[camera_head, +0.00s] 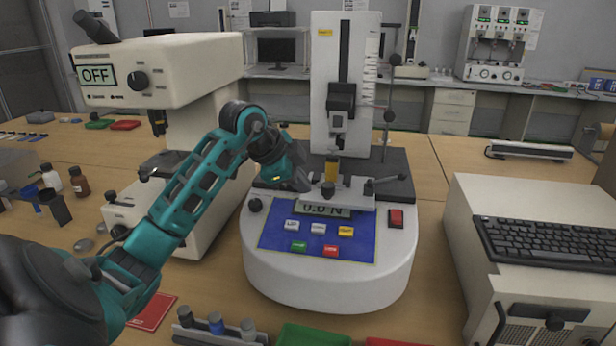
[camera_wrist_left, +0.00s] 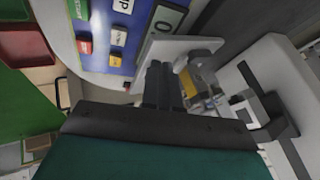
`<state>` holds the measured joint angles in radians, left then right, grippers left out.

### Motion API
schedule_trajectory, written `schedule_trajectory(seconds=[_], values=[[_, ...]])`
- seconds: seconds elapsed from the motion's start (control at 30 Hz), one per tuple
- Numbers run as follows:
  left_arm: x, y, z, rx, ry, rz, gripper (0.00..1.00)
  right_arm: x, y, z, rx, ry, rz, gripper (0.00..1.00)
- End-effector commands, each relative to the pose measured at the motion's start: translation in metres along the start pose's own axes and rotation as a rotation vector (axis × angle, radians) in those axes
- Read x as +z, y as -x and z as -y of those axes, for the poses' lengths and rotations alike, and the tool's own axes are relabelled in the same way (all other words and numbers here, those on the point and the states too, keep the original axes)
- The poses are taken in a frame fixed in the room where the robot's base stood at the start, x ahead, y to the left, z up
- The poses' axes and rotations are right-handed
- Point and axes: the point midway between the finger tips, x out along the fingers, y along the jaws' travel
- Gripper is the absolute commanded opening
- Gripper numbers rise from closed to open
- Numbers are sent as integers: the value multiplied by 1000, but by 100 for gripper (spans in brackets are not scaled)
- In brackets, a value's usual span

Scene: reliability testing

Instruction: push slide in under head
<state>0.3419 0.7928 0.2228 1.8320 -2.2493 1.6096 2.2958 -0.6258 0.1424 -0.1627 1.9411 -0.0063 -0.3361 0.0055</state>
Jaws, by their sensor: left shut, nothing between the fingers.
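The force tester (camera_head: 330,265) stands mid-table with a white column. Its dark head (camera_head: 341,98) hangs on the column, with a small grey tip below. The pale slide (camera_head: 358,198) lies low under the head, above the blue panel. It carries a yellow piece (camera_head: 332,168) and dark clamps. My left gripper (camera_head: 306,186) is shut and empty at the slide's left end. In the left wrist view, my closed fingers (camera_wrist_left: 160,82) are right by the pale slide (camera_wrist_left: 178,48); I cannot tell whether they touch it. The yellow piece (camera_wrist_left: 188,84) shows just beyond them.
A cream machine marked OFF (camera_head: 165,70) stands close on the left, behind my left arm. A cream box with a keyboard (camera_head: 550,245) stands on the right.

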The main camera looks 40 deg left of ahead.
Motion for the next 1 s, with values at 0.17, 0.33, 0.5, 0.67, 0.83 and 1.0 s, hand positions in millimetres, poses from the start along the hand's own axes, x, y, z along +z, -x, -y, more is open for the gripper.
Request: schedule_trajectory(seconds=[0.17, 0.33, 0.5, 0.67, 0.83, 1.0], values=[[-1, -22, 15, -3, 2, -2, 0, -2, 2, 0, 0, 0, 1, 59], [-1, -30, 29, -2, 1, -3, 0, -3, 2, 0, 0, 0, 1, 59], [-1, -34, 35, -1, -1, -2, 0, -4, 3, 0, 0, 0, 1, 59], [0, -35, 36, -1, -2, -1, 0, -4, 3, 0, 0, 0, 1, 59], [0, -35, 35, -1, -2, -1, 0, -4, 3, 0, 0, 0, 1, 59], [4, -34, 40, 0, -2, 0, 0, -4, 3, 0, 0, 0, 1, 59]])
